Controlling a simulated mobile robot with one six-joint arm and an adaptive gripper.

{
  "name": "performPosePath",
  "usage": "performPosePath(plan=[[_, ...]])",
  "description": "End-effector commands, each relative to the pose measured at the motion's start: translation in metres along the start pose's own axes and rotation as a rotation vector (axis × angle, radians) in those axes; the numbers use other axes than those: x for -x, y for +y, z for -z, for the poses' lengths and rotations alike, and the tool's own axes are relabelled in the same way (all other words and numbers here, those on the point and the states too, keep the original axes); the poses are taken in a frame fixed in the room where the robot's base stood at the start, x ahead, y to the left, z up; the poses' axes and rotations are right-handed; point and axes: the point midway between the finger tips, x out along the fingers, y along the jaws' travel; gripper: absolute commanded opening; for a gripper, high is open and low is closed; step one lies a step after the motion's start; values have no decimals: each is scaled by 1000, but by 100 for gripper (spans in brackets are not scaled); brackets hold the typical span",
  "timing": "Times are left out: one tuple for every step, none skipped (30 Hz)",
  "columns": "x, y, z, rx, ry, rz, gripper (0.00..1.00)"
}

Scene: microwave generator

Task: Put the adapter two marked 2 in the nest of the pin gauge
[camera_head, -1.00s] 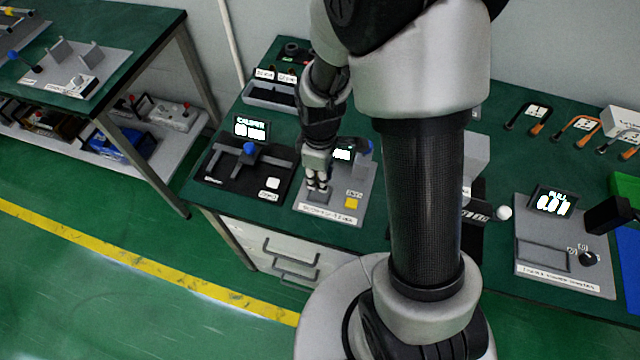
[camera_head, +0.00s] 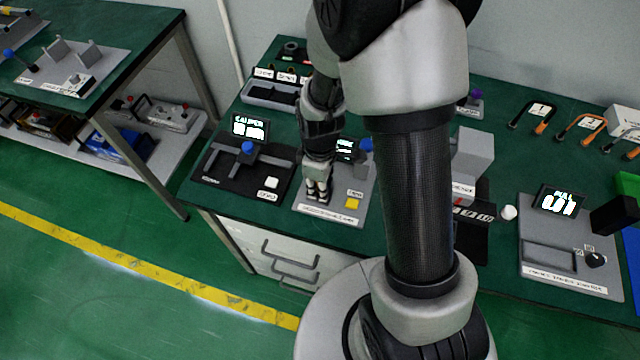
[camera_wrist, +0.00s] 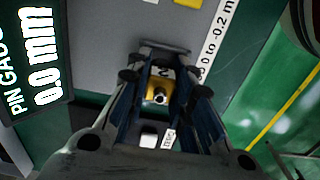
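The adapter two (camera_wrist: 161,92) is a small brass-yellow piece with a round dark-centred end and a dark mark "2". It shows between my fingers in the wrist view. My gripper (camera_wrist: 163,78) appears closed on it, with a finger on each side. In the head view my gripper (camera_head: 318,192) points down, low over the grey plate of the pin gauge (camera_head: 345,213); the adapter cannot be made out there. The gauge display (camera_wrist: 38,60) reads 0.0 mm. A grey ledge (camera_wrist: 165,46) shows just beyond the fingertips. The nest itself is mostly hidden by my gripper, so seating cannot be told.
A black caliper station (camera_head: 222,172) with a blue knob stands left of the pin gauge. A yellow button (camera_head: 352,203) is at the gauge's right. A grey tray (camera_head: 268,95) stands behind. Another gauge station (camera_head: 560,245) is further right.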

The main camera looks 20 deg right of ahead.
Motion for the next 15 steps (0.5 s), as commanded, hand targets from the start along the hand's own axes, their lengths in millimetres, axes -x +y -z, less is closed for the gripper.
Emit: performPosePath(plan=[[0,0,0,0,0,1,24],[0,0,0,0,0,1,26],[0,0,0,0,0,1,29],[0,0,0,0,0,1,31],[0,0,0,0,-1,1,33],[0,0,0,0,-1,1,36],[0,0,0,0,-1,1,38],[0,0,0,0,-1,1,40],[0,0,0,0,-1,1,41],[0,0,0,0,-1,1,41],[0,0,0,0,-1,1,41],[0,0,0,0,-1,1,41],[0,0,0,0,-1,1,41],[0,0,0,0,0,1,41],[0,0,0,0,0,1,41]])
